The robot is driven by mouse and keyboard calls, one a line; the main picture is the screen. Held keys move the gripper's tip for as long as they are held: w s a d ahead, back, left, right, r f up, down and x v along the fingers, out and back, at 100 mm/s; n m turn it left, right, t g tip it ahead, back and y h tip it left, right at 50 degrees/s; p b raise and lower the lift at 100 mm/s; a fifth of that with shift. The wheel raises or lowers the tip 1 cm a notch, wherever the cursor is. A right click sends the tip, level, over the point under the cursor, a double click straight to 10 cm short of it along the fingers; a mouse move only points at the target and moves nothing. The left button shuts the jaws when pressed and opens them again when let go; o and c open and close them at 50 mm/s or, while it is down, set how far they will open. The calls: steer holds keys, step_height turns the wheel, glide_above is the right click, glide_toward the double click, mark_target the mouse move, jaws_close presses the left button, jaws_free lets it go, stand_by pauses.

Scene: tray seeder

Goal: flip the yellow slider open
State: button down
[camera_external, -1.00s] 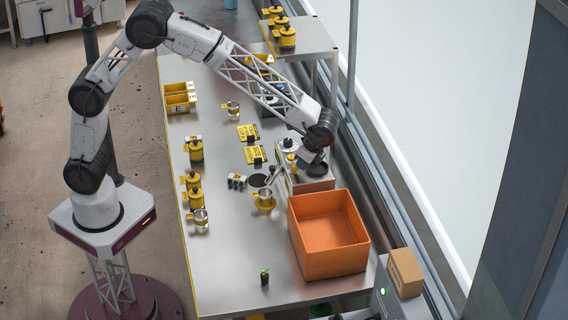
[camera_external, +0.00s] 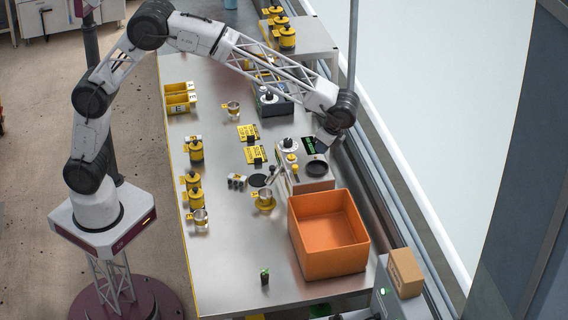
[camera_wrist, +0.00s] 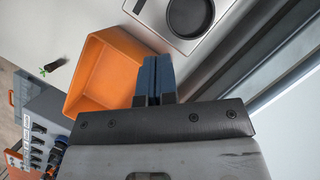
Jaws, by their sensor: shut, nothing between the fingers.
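The tray seeder is a grey box (camera_external: 312,186) at the right side of the table, behind the orange bin. On its top face are a white dial, a yellow round knob (camera_external: 291,157) and a small yellow piece (camera_external: 295,168) that may be the slider; its position is too small to read. My gripper (camera_external: 324,138) is at the seeder's right rear, above its dark display (camera_external: 309,145), touching no yellow part that I can see. In the wrist view, my blue fingers (camera_wrist: 155,80) are shut and empty. The seeder's corner (camera_wrist: 160,12) shows there, without the yellow parts.
The orange bin (camera_external: 296,238) stands in front of the seeder. A black round dish (camera_external: 317,168) sits on the seeder's right side. A glass cup with a yellow base (camera_external: 265,200) stands to the left. A rail and window run along the right.

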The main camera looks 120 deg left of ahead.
mark_target(295, 169)
steer(key=shift+w+r, duration=0.1)
steer(key=shift+w, duration=0.05)
steer(key=shift+w+d, duration=0.4)
steer(key=shift+w, duration=0.25)
steer(key=x, duration=0.9)
steer(key=shift+s+f, duration=0.1)
steer(key=shift+f, duration=0.2)
steer(key=s, duration=0.2)
steer(key=shift+s+f, duration=0.25)
steer(key=shift+s, duration=0.85)
